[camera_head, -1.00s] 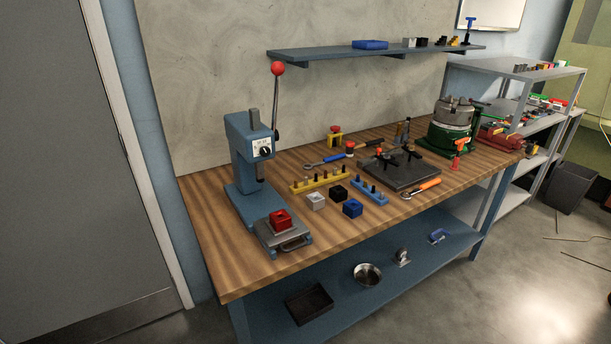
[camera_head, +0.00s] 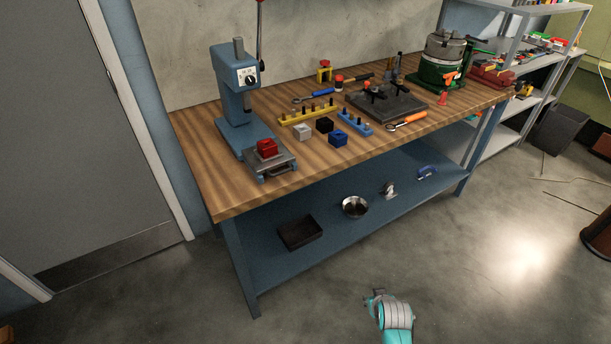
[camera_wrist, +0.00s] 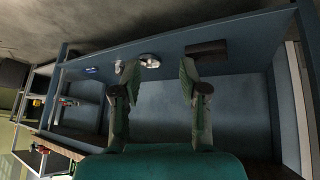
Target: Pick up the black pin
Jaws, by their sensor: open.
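The black pin cannot be singled out at this size. Small dark pins stand in a yellow rack (camera_head: 308,114) and a blue rack (camera_head: 355,123) on the wooden bench top (camera_head: 195,160). My gripper (camera_head: 374,295) is low in front of the bench in the head view, well away from the racks. In the wrist view my gripper (camera_wrist: 160,78) is open, with nothing between its fingers. It faces the lower shelf there, and neither rack is seen.
A blue press (camera_head: 232,90) with a red block (camera_head: 267,147) stands left of the racks. White (camera_head: 302,132), black (camera_head: 325,125) and blue (camera_head: 338,138) blocks sit before them. A dark fixture plate (camera_head: 390,103) is right.

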